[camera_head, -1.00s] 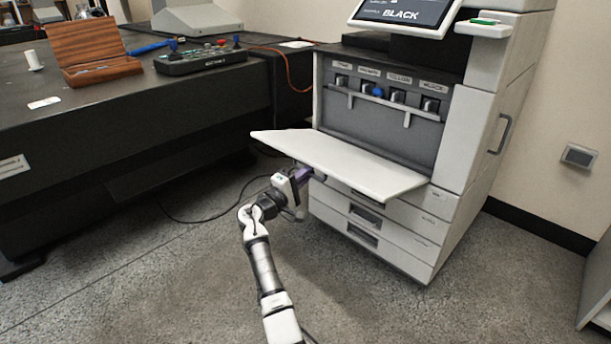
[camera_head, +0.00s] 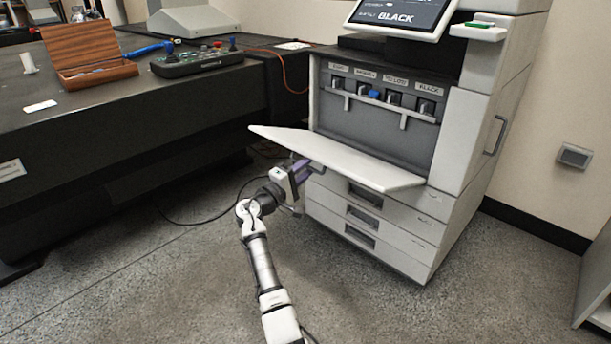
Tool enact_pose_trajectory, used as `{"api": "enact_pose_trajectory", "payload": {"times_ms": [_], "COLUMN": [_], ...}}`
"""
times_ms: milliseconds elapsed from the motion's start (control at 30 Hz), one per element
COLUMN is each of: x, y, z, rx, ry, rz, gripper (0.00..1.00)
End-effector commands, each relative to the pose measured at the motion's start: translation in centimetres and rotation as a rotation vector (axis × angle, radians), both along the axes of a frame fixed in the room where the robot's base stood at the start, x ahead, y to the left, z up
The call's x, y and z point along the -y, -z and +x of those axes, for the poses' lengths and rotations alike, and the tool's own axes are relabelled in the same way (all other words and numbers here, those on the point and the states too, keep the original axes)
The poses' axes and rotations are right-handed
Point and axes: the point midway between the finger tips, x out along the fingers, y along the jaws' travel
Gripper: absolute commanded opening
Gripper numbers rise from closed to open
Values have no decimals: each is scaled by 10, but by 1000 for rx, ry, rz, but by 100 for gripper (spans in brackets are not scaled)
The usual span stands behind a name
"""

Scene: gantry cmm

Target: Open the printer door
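The printer (camera_head: 455,139) stands at the centre right. Its front door (camera_head: 335,158) is swung down and lies nearly level, sloping slightly down, with the toner bay behind it exposed. Several labelled toner slots (camera_head: 393,98) show inside, one with a blue part (camera_head: 375,95). My gripper (camera_head: 303,168) is under the left part of the door, close to its underside. The fingertips are partly hidden by the door and by the gripper body, so I cannot tell whether they touch it or are open or shut.
Below the door are several paper drawers (camera_head: 362,218). A dark table (camera_head: 120,115) at the left bears a wooden case (camera_head: 90,55) and a control box (camera_head: 195,61). A cable (camera_head: 185,220) lies on the floor. The floor in front of the printer is clear.

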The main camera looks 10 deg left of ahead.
Motion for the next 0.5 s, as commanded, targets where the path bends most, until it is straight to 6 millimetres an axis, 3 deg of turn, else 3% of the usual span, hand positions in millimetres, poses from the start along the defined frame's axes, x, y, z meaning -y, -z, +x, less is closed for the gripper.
{"api": "enact_pose_trajectory", "payload": {"times_ms": [33,100,500], "x": [-1,0,2], "y": [-21,-40,-136], "z": [0,0,0], "rx": [10,11,9], "ry": [-1,0,3], "rz": [0,1,0], "gripper": [31,31,31]}}
